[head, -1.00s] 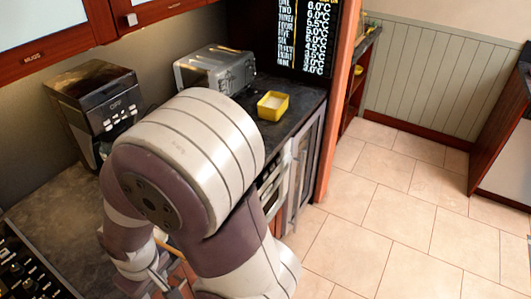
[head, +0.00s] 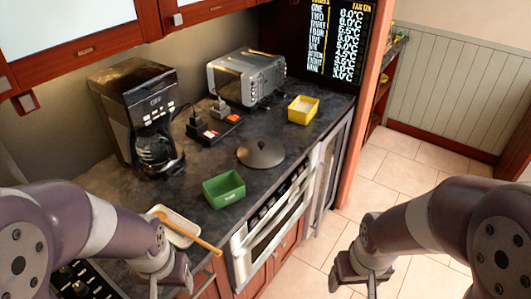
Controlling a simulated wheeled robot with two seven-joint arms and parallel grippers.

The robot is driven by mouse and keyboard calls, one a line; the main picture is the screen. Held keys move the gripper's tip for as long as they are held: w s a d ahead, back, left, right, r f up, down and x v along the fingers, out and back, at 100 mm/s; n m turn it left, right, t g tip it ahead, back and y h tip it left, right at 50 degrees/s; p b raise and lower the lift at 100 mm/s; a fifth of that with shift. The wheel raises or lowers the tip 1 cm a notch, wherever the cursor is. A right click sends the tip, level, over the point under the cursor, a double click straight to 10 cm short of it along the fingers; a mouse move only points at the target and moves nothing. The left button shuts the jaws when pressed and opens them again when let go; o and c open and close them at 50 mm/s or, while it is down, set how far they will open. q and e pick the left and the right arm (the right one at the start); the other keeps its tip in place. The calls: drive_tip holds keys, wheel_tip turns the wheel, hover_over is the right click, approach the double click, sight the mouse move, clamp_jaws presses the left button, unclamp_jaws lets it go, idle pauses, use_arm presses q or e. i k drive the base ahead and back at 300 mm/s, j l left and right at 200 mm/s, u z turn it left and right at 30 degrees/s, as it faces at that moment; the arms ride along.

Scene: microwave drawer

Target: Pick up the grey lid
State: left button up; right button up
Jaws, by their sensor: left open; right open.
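The grey lid (head: 261,153) lies on the dark counter. It is round and dark grey with a small knob on top. It sits between the green container and the yellow container, near the counter's front edge. My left gripper (head: 172,290) is low at the left, in front of the counter and well short of the lid. My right gripper (head: 355,287) is low at the right, over the floor side and away from the lid. Both grippers are open and hold nothing that I can see. The lid is fully in view.
A green container (head: 224,189) stands left of the lid, and a yellow container (head: 302,110) stands behind right. A white tray (head: 176,228) with a wooden spoon (head: 192,236) lies near my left arm. A coffee maker (head: 146,120), plugs on a power strip (head: 214,127) and a toaster (head: 246,78) stand behind.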

sight(257, 153)
drive_tip(key=u, duration=2.8)
drive_tip(key=z, duration=0.3)
drive_tip(key=l+z, duration=0.85)
drive_tip(key=z, duration=0.15)
drive_tip(key=i+l+z, duration=0.1)
drive_tip(key=l+z, duration=0.35)
